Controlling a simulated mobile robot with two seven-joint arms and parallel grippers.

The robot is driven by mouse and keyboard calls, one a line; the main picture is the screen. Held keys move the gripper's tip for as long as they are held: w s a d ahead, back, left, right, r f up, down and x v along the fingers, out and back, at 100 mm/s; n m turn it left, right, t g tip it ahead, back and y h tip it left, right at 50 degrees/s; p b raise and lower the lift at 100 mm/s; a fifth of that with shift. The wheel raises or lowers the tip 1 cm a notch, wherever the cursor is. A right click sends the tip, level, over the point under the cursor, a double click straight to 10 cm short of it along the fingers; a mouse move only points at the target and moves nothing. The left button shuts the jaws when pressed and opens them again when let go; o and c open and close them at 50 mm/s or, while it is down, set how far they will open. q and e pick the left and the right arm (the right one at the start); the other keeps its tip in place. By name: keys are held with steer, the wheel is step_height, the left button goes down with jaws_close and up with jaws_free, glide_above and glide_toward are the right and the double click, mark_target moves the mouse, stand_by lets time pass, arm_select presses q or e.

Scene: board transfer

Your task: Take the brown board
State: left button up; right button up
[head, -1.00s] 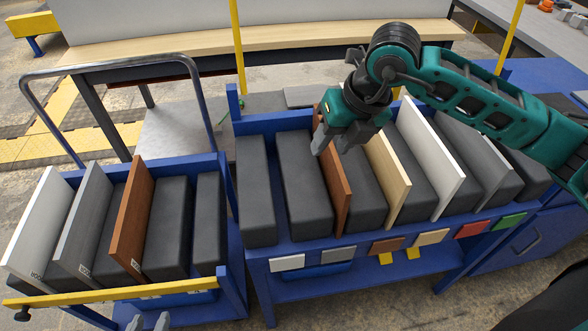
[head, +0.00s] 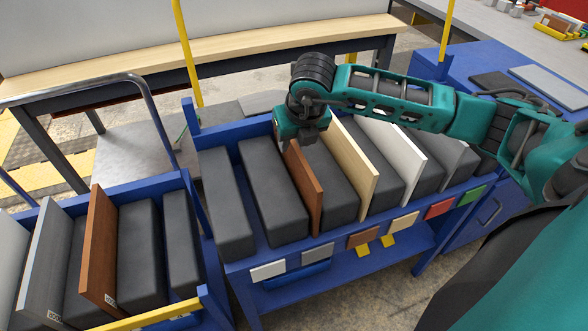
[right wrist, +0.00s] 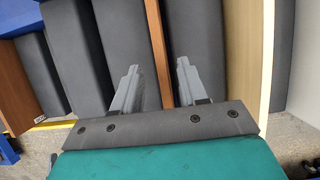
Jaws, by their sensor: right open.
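One brown board (head: 305,187) stands upright in the blue rack, between dark grey padded blocks. My right gripper (head: 302,136) is over its far upper end, with the fingers mostly hidden in the head view. In the right wrist view my right gripper (right wrist: 158,66) is open, one finger on each side of the brown board (right wrist: 158,45), with gaps to both. Another brown board (head: 100,245) stands in the cart at left and also shows at the left of the right wrist view (right wrist: 14,95). My left gripper is not in view.
A pale wood board (head: 352,165), a white board (head: 393,150) and a grey board (head: 452,160) stand right of the brown one. Coloured tags (head: 363,237) line the rack's front. The cart has a curved metal handle (head: 90,88). A long table (head: 230,55) stands behind.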

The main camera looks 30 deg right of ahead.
mark_target(294, 143)
steer(key=x, duration=0.4)
steer(key=shift+d, duration=0.1)
steer(key=shift+c, duration=0.4)
jaws_close()
steer(key=shift+r, duration=0.15)
stand_by(0.7)
